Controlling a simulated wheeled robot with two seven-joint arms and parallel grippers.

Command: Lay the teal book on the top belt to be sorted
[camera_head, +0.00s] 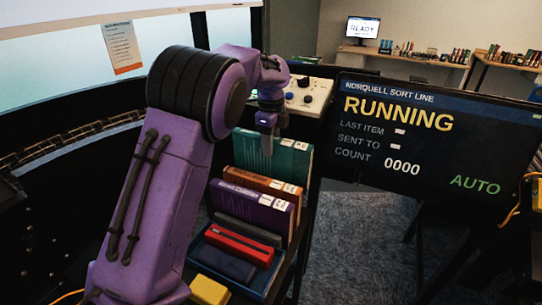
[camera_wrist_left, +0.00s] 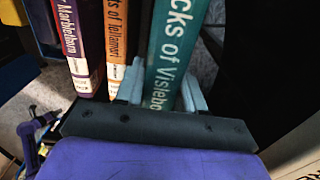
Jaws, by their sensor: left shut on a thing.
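The teal book (camera_head: 273,160) stands upright at the back of a row of books, its top higher than the others. My left gripper (camera_head: 267,140) is shut on its top edge. In the left wrist view the fingers (camera_wrist_left: 160,92) lie on both sides of the teal spine (camera_wrist_left: 172,45). I cannot tell whether the book's lower end, hidden by the other books, is lifted. A dark track with a ribbed edge (camera_head: 75,136) runs along the left; I cannot tell if it is the top belt. My right gripper is not in view.
An orange book (camera_head: 262,187) and a purple book (camera_head: 250,207) stand in front of the teal one. A red book (camera_head: 238,246) lies nearer, in a blue bin. A control panel (camera_head: 305,95) stands behind. The sort screen (camera_head: 430,140) at right reads RUNNING, count 0000.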

